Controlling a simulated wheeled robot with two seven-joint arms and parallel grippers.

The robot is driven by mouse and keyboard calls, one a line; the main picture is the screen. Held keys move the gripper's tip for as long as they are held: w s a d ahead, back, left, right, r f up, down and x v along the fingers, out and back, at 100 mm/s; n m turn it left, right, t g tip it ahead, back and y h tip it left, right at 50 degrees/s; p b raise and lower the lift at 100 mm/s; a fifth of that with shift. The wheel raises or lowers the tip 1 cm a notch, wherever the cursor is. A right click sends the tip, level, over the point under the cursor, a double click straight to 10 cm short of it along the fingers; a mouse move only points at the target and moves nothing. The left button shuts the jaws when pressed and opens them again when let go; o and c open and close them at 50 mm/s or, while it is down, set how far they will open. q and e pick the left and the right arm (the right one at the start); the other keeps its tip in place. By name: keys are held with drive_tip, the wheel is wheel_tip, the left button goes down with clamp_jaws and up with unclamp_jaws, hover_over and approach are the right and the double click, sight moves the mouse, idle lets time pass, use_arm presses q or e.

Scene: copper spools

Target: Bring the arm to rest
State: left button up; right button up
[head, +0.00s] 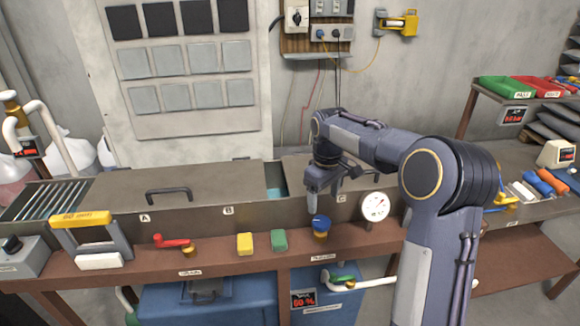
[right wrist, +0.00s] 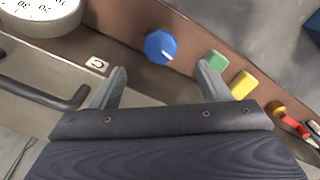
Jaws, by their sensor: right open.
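My right arm (head: 440,210) comes in from the lower right in the head view and reaches over the front ledge of the bench. Its gripper (head: 314,200) points down just above and behind the blue knob (head: 321,226), near the label C. In the right wrist view the gripper (right wrist: 162,72) has its two fingers spread apart with nothing between them. The blue knob (right wrist: 161,46) lies beyond the fingertips there, and I see no contact with it. My left gripper is not in view.
A round gauge (head: 374,206) stands right of the gripper. Green (head: 279,240) and yellow (head: 245,244) blocks and a red-handled valve (head: 172,241) sit along the ledge to the left. A lid handle (head: 169,195) rises behind. Space above the bench's left part is clear.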

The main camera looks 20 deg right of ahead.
drive_tip(key=s+a+r+m+t+y, duration=0.1)
drive_tip(key=s+a+r, duration=0.15)
drive_tip(key=s, duration=0.55)
drive_tip(key=s+a+r+m+t+y, duration=0.15)
drive_tip(key=s+r, duration=0.25)
drive_tip(key=s, duration=0.4)
drive_tip(key=s+a+f+m+t, duration=0.1)
drive_tip(key=s+a+f, duration=0.1)
drive_tip(key=s+a, duration=0.2)
drive_tip(key=s+a+f+m+t+y, duration=0.1)
drive_tip(key=s+a+f+m+t, duration=0.1)
drive_tip(key=s, duration=0.7)
drive_tip(key=shift+s+a+f, duration=0.25)
drive_tip(key=shift+a+f, duration=0.2)
drive_tip(key=shift+a, duration=0.4)
